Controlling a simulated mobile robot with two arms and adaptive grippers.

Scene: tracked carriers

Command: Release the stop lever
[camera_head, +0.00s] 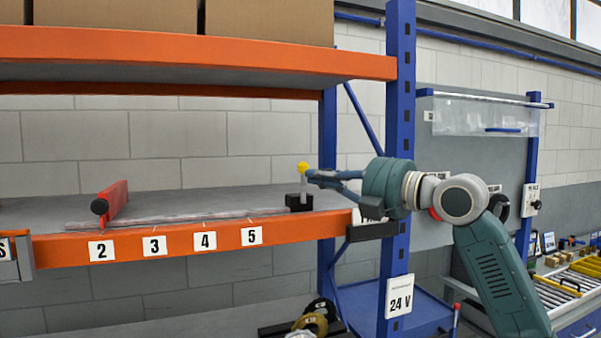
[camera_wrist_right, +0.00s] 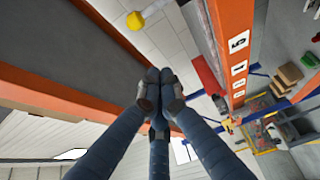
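The stop lever, a slim upright post with a yellow knob (camera_head: 303,168), stands on a black block (camera_head: 299,202) at the right end of the shelf's front edge. The knob also shows in the wrist view (camera_wrist_right: 135,20), at the top. My right gripper (camera_head: 311,176) is just right of the post, below the knob. Its fingers (camera_wrist_right: 157,92) come together at the tips with nothing visible between them. The knob lies beyond the fingertips, outside them. Whether a finger touches the post cannot be told. My left gripper is not in view.
A red plate with a black knob (camera_head: 115,201) stands on the rail (camera_head: 195,217) at the left. The orange beam (camera_head: 125,247) bears number labels. A blue rack upright (camera_head: 400,85) stands right of the lever, behind my right arm. The shelf (camera_head: 220,200) between plate and lever is clear.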

